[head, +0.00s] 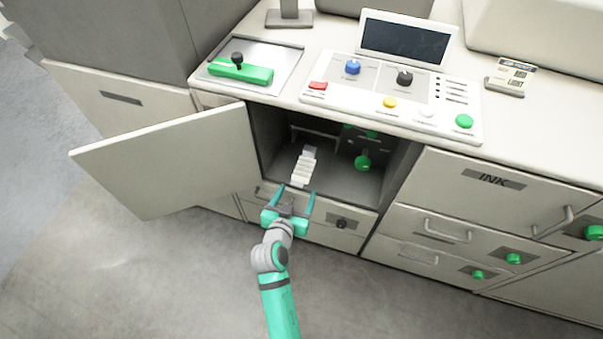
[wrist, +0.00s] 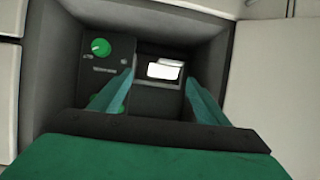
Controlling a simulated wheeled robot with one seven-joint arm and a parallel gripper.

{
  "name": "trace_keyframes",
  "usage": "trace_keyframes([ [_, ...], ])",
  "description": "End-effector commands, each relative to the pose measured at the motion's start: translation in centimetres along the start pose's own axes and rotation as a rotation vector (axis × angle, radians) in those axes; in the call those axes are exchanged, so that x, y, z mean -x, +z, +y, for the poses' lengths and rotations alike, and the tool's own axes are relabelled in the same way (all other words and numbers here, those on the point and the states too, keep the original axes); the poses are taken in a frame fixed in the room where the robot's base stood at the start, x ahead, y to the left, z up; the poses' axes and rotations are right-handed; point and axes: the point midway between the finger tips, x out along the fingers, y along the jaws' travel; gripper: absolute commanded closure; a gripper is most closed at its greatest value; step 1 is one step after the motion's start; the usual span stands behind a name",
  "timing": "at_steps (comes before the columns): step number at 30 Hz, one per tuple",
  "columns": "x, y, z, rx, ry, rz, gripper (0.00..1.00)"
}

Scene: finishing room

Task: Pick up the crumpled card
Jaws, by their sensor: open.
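The crumpled card (head: 304,167) is a white, pleated strip inside the open compartment (head: 262,133) below the counter. In the wrist view, a white piece that looks like the card (wrist: 165,71) shows at a dark framed opening, between my fingers. My gripper (head: 297,190) is at the front of the compartment, fingers pointing in, just short of the card's near end in the head view. The gripper (wrist: 160,78) is open, with nothing between its fingertips. Whether the card's far end is caught in the opening I cannot tell.
The compartment door (head: 170,160) stands open on the left. Inside, a dark panel with a green knob (head: 362,162) is on the right in the head view. A drawer with a dark knob (head: 341,223) lies below. The floor in front is clear.

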Motion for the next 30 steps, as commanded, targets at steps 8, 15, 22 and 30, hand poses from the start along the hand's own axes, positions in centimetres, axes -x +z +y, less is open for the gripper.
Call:
trace_keyframes([
  [8,-2.1,-3.1,-1.2,-0.035,0.052,0.009,0.31],
  [15,-5.2,-3.2,-1.4,-0.034,0.05,0.009,0.31],
  [22,-7.4,-3.2,-1.3,-0.033,0.049,0.01,0.31],
  [30,-10.2,-3.4,-1.0,-0.035,0.052,0.01,0.31],
])
